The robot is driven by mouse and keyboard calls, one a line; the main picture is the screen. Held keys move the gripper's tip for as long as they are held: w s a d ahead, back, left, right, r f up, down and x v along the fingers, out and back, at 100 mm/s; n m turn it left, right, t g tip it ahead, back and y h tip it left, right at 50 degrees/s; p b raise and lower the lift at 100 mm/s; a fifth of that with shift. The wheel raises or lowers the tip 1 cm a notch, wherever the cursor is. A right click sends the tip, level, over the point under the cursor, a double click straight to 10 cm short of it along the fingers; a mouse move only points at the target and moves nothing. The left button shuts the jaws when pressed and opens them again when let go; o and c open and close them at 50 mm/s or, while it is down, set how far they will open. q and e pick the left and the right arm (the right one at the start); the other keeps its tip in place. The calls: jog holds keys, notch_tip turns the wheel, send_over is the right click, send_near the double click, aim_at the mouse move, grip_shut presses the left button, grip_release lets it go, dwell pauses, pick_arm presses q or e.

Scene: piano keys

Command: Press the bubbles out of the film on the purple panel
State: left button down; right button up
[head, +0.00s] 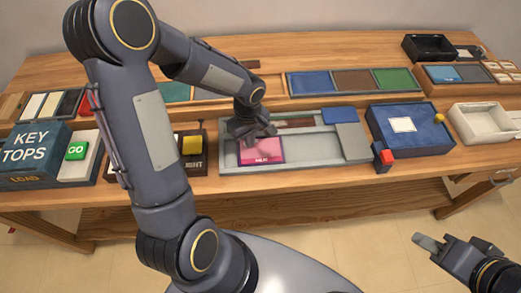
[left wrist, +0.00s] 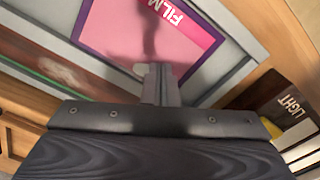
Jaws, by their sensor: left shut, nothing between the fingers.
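The purple panel (head: 262,151) lies flat in a grey tray (head: 235,164) at the middle of the bench. A pink film with lettering covers most of it, inside a purple border. The panel (left wrist: 108,38) also fills the top of the left wrist view, where the lettering reads FILM. My left gripper (head: 262,134) is shut and empty over the panel's upper edge in the head view. In the left wrist view its fingertips (left wrist: 159,72) are together at the panel's border; I cannot tell whether they touch it. My right gripper (head: 440,245) is off the bench at lower right.
A yellow-button box (head: 192,146), a green GO button (head: 76,151) and a KEY TOPS box (head: 32,150) stand left. A white bin (head: 485,120) is at far right.

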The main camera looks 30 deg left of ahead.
pick_arm(q)
jog(key=shift+s+f+b, duration=0.1)
jog(key=shift+f+b, duration=0.3)
jog(key=shift+b, duration=0.1)
dwell(0.9)
jog(key=shift+r, duration=0.1)
notch_tip(320, 180, up, 8)
jog(key=p, duration=0.5)
jog(key=shift+f, duration=0.25)
dwell(0.5)
jog(key=s+d+r+m+t+h, duration=0.2)
jog(key=s+r+m, duration=0.3)
jog(key=s+r, duration=0.2)
jog(key=s+d+r+m+t+h, duration=0.1)
jog(key=s+d+r+m+t, duration=0.1)
jog(key=s+r+m, duration=0.3)
jog(key=s+r+t, duration=0.1)
jog(key=s+r, duration=0.1)
jog(key=s, duration=0.2)
jog(key=shift+s+d+m+t+h, duration=0.15)
jog(key=shift+s+m+t+h, duration=0.15)
jog(key=shift+s+m+h, duration=0.1)
